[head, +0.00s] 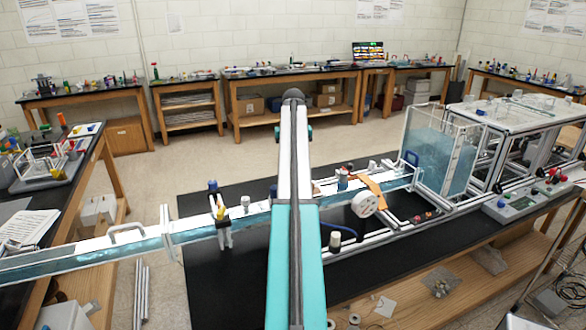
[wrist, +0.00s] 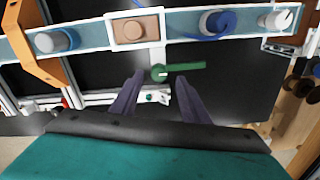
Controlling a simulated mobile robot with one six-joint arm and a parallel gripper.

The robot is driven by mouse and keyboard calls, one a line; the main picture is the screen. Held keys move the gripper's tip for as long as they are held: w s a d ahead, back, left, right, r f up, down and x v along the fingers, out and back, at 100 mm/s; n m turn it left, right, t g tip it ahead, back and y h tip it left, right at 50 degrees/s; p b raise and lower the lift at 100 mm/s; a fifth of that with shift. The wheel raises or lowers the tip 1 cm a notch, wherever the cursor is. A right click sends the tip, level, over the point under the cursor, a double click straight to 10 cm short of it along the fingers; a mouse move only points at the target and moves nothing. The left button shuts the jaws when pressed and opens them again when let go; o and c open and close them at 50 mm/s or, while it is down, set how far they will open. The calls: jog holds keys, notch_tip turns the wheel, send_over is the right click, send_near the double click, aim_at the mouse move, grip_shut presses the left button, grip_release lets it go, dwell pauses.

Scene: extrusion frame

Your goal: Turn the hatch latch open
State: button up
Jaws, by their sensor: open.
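The latch (wrist: 184,69) shows in the wrist view as a green lever with a round green hub at its left end. The lever points to the right, nearly level in the picture. It sits on a white bracket below a white-edged channel. My gripper (wrist: 160,76) is open and empty, with its two dark fingers pointing toward the latch. The left fingertip is left of the hub and the right one is just below the lever. I cannot tell whether either finger touches it. In the head view my own arm covers the middle, and I cannot make out the latch there.
A tan square plate (wrist: 136,31), a blue knob (wrist: 216,22) and a white knob (wrist: 279,19) sit along the channel above the latch. An orange bracket (wrist: 35,45) stands at the left. A clear water tank (head: 440,150) stands to the right in the head view.

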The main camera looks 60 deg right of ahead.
jog(key=shift+r+p, duration=0.7)
jog(key=shift+r, duration=1.2)
